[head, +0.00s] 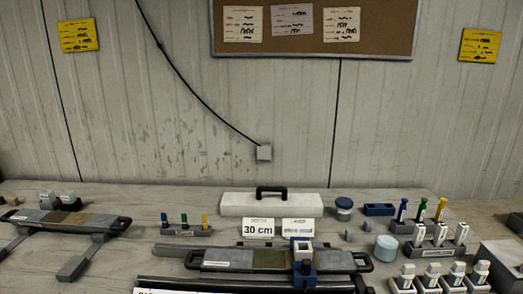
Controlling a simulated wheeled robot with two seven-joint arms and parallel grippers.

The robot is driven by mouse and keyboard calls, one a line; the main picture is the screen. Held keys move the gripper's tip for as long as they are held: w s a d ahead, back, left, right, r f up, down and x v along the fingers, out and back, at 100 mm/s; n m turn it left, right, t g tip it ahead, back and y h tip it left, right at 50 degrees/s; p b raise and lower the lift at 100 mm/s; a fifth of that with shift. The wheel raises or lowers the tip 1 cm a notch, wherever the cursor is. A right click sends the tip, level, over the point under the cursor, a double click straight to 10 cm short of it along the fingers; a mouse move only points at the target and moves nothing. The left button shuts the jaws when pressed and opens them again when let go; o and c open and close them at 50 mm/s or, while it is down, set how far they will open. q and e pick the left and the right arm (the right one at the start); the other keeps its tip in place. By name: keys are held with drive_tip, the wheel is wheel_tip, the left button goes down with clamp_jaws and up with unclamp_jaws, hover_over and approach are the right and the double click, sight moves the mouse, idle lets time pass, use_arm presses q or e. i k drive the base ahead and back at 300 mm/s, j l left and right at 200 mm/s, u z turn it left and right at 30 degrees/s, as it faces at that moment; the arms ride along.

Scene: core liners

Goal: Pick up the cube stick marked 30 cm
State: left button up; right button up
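A white card (257,228) printed "30 cm" stands near the middle of the bench, in front of a long white box (235,206) with a black handle. I cannot read a 30 cm mark on any stick. Blue, green and yellow sticks stand in a grey holder (186,232) left of the card. Blue and yellow-topped sticks stand in a rack (408,228) at the right, and white-topped pieces stand in a rack (433,251) in front of it. Neither of my grippers is in view.
A tray with black handles (228,262) lies front centre, with a blue-and-white device (303,263) across it. Another handled tray (68,219) is at the left. Some bench at left centre is clear.

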sight(460, 234)
drive_tip(key=z, duration=1.45)
drive_tip(key=u, duration=0.3)
drive_tip(key=i+l+u, duration=0.1)
drive_tip(key=u, duration=0.4)
drive_tip(key=l+u, duration=0.35)
drive_tip(key=u, duration=0.15)
drive_tip(key=l+u, duration=0.3)
drive_tip(key=u, duration=0.2)
drive_tip(key=l+u, duration=0.2)
drive_tip(key=l, duration=0.55)
drive_tip(key=l+u, duration=0.2)
drive_tip(key=l, duration=0.55)
drive_tip(key=k+l+u, duration=0.1)
drive_tip(key=l+u, duration=0.15)
drive_tip(key=l, duration=1.05)
